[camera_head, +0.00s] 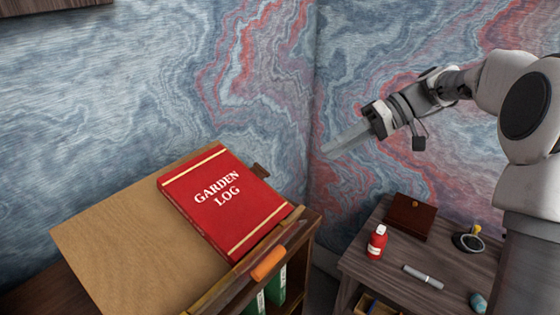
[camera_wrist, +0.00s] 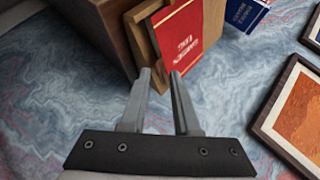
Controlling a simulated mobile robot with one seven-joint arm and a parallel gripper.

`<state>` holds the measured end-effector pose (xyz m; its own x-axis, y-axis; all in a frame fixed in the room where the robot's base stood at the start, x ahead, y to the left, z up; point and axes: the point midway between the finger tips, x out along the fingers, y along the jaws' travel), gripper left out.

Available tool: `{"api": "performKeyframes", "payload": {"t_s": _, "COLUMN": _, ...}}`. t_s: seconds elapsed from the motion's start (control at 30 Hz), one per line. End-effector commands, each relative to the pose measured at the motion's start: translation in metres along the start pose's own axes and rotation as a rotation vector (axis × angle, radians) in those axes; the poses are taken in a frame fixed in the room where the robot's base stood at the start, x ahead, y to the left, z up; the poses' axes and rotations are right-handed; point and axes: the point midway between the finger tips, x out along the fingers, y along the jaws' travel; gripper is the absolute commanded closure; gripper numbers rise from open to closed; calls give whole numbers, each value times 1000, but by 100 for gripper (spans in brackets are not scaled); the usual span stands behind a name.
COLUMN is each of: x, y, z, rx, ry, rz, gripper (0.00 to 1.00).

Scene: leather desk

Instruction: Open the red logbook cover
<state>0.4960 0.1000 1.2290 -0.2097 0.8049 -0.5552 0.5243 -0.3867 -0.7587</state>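The red logbook (camera_head: 236,176), titled "GARDEN LOG" in white with gold bands, lies closed on a slanted leather desk top (camera_head: 120,225). Its red cover also shows in the wrist view (camera_wrist: 176,50), beyond my fingertips. My gripper (camera_head: 332,147) is raised in the air to the right of the logbook, apart from it. In the wrist view my two fingers (camera_wrist: 160,74) are spread with a gap and nothing between them.
An orange-handled tool (camera_head: 268,264) rests along the desk's lower ledge. Green binders (camera_head: 275,286) stand below. A side table at right holds a red bottle (camera_head: 377,242), a brown box (camera_head: 411,217) and a pen (camera_head: 423,277). The wall is close behind.

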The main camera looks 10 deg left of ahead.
Motion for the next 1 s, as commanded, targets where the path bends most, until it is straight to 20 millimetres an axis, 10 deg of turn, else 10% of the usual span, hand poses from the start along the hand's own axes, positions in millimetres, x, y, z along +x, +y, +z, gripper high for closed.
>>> {"api": "performKeyframes", "payload": {"t_s": 0.2, "x": -7, "y": 46, "z": -18, "rx": -134, "ry": 108, "rz": -210, "gripper": 70}}
{"api": "performKeyframes", "payload": {"t_s": 0.53, "x": -9, "y": 61, "z": -26, "rx": -215, "ry": 177, "rz": -304, "gripper": 70}}
{"api": "performKeyframes", "payload": {"t_s": 1.0, "x": 79, "y": 31, "z": -38, "rx": -212, "ry": 173, "rz": -304, "gripper": 70}}
